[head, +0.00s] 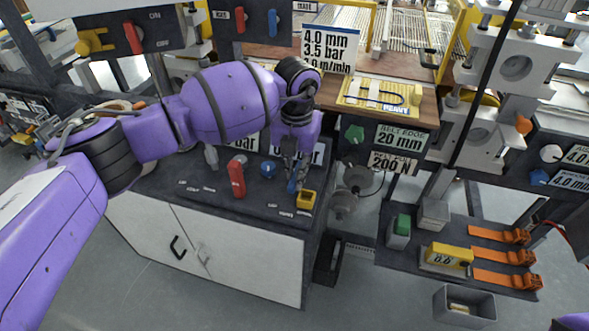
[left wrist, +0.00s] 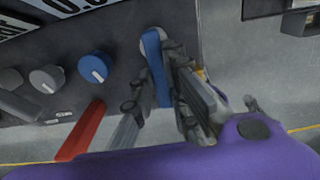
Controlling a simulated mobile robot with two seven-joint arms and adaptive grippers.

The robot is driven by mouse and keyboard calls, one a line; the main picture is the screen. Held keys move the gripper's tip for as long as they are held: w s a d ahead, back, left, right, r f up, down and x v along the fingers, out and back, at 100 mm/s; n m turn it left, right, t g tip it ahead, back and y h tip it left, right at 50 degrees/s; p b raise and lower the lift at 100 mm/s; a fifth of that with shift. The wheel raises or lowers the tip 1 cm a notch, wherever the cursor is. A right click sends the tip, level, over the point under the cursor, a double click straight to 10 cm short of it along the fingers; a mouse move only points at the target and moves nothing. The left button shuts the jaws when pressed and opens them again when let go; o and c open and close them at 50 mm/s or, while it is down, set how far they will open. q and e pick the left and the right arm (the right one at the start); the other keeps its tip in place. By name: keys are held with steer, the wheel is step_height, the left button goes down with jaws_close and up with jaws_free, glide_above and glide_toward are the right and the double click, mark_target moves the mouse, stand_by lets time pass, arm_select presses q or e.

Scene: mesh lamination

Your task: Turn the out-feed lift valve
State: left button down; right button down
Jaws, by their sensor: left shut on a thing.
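A blue lever (head: 292,186) stands at the right end of the dark sloped control panel (head: 205,190); its label is too small to read. It shows larger in the left wrist view (left wrist: 154,50), upright between the finger pads. My left gripper (head: 294,170) reaches down to it from above and is shut on it, with one finger on each side. The gripper's fingers also show in the left wrist view (left wrist: 158,95). The gripper partly hides the lever in the head view. My right gripper is out of view.
Left of the lever are a blue knob (head: 268,169) and a red lever (head: 237,180). A yellow block (head: 306,200) sits just right of it. The white cabinet (head: 215,245) is below. A grey bin (head: 465,306) and orange straps (head: 505,257) lie farther right.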

arm_select(q)
steer(key=c, duration=1.7)
jaws_free()
steer(key=shift+c, duration=0.2)
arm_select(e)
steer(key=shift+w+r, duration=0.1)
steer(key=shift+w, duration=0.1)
arm_select(q)
steer(key=shift+r, duration=0.1)
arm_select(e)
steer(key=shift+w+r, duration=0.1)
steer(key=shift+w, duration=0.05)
arm_select(q)
step_height(320, 180, up, 12)
steer(key=shift+f, duration=0.1)
